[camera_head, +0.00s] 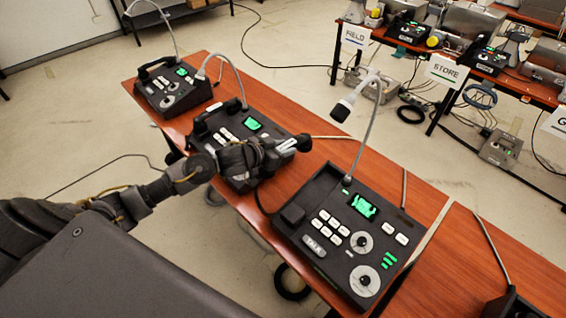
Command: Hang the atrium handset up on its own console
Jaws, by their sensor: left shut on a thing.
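My left gripper (283,148) is shut on a dark handset (304,142), of which one end shows beyond the fingers. It is above the gap between the middle and nearest consoles. The nearest console (322,252) has a lit green screen, dials, white keys and a bent gooseneck microphone; its cradle on the left side is empty. A dark cord shows between my gripper and this console. The middle console (228,128) is partly hidden by my gripper, with a handset at its left. I cannot read which console is the atrium one. My right gripper is not in view.
A far console (172,92) with its handset stands on the same wooden table (500,262). Gooseneck microphones rise over the consoles. Another table with signs FIELD (355,37) and STORE (445,71) stands at the back right. A dark object (512,305) is at the bottom right.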

